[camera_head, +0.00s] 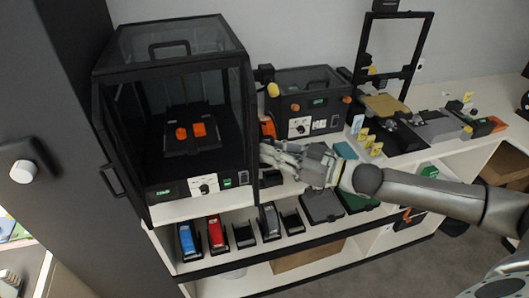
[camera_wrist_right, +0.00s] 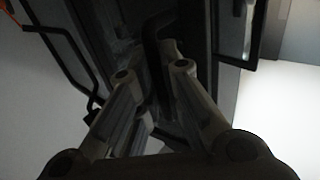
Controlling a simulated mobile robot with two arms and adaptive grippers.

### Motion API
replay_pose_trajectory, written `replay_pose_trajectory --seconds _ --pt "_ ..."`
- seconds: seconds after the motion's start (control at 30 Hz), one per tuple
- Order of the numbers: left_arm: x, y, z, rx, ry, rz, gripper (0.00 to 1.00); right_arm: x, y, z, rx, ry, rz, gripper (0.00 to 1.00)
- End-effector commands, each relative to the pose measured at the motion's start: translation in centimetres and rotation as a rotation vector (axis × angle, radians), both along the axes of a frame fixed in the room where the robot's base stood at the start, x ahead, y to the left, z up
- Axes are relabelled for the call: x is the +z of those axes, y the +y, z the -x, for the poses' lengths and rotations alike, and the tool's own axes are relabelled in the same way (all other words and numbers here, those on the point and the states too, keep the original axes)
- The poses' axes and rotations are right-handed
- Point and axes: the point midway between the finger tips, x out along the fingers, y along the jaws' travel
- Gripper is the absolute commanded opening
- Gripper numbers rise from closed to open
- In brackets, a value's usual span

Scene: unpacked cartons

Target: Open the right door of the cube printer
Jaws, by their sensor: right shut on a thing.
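The black cube printer (camera_head: 175,70) stands on the white bench at the left, with clear panels and orange parts inside. My right gripper (camera_head: 266,155) reaches in from the right to the printer's right side, where the right door's handle is hidden behind the fingers. In the right wrist view, a dark bar-like handle (camera_wrist_right: 153,50) runs between the two fingers of this gripper (camera_wrist_right: 155,72), which are closed on it. The right door seems to be shut, but its edge is hard to make out. My left gripper is not in view.
A smaller black printer (camera_head: 305,97) stands close behind my right gripper. An open-frame printer (camera_head: 397,55) is farther right. A dark cabinet (camera_head: 60,130) with a white knob stands at the left.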

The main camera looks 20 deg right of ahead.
Motion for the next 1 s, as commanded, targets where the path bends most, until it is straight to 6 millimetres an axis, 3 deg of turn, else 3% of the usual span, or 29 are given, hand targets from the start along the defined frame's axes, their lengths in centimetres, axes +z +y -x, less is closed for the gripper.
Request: replay_pose_trajectory --seconds 0.57,0.6,0.77,1.0 --pt "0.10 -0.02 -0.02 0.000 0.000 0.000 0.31 0.00 -0.56 -0.09 -0.001 0.001 -0.001 0.00" --pt "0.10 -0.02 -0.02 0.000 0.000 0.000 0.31 0.00 -0.56 -0.09 -0.001 0.000 0.000 0.10" --pt "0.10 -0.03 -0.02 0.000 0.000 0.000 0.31 0.00 -0.55 -0.09 -0.001 0.000 0.000 0.30" --pt "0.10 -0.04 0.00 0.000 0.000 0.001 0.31 0.00 -0.53 -0.08 -0.001 0.000 0.000 0.30"
